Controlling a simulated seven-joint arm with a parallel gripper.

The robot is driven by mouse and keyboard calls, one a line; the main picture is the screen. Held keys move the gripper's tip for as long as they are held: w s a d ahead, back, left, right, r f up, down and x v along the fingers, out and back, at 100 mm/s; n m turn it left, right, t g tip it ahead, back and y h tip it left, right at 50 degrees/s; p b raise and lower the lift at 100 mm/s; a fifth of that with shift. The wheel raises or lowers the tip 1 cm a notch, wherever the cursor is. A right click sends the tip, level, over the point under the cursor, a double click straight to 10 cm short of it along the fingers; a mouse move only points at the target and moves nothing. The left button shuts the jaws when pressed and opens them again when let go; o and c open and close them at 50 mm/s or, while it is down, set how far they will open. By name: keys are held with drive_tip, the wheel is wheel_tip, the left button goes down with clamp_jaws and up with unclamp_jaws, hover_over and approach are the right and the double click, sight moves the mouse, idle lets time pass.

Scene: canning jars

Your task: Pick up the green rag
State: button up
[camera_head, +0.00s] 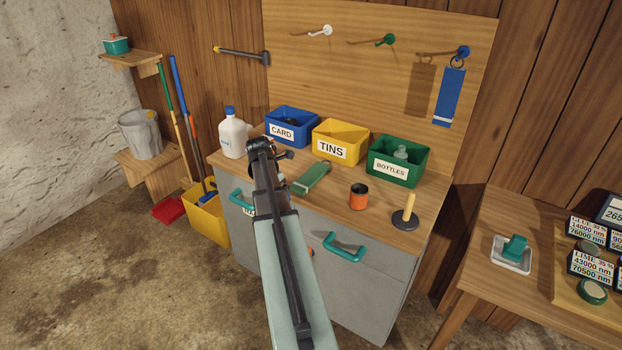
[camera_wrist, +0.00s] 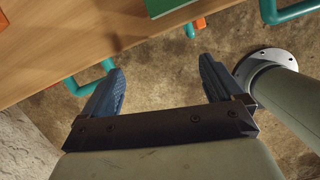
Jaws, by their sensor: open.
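I cannot make out a thing that is clearly a green rag. A long green object with a pale side (camera_head: 312,178) lies on the wooden worktop, just right of my gripper. A green block-like thing with a pale edge shows at the top of the wrist view (camera_wrist: 168,7). A smaller teal-green thing (camera_head: 515,246) sits in a white dish on the right table; it may be cloth, but I cannot tell. My gripper (camera_head: 270,149) is above the worktop's left part. Its fingers are apart and empty in the wrist view (camera_wrist: 160,66).
Blue (camera_head: 291,127), yellow (camera_head: 340,142) and green (camera_head: 397,161) bins line the worktop's back. A white jug (camera_head: 233,135) stands left, an orange cup (camera_head: 358,197) and a black-based plunger (camera_head: 405,218) right. Teal handles (camera_head: 345,247) stick out below the worktop. Boxes crowd the right table.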

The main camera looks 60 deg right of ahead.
drive_tip(key=s+d+r+n+h, duration=0.15)
drive_tip(key=s+d+r, duration=0.35)
drive_tip(key=d+r, duration=0.6)
hover_over(311, 175)
drive_tip(key=a, duration=0.3)
drive_tip(key=shift+n, duration=0.45)
drive_tip(key=f, duration=0.7)
drive_tip(key=shift+s+d, duration=0.2)
drive_tip(key=shift+d, duration=0.05)
drive_tip(key=shift+w+x, duration=0.15)
drive_tip(key=shift+x, duration=1.15)
drive_tip(key=shift+w+x, duration=0.15)
drive_tip(key=shift+x, duration=1.15)
drive_tip(key=shift+c, duration=0.2)
drive_tip(key=c, duration=1.1)
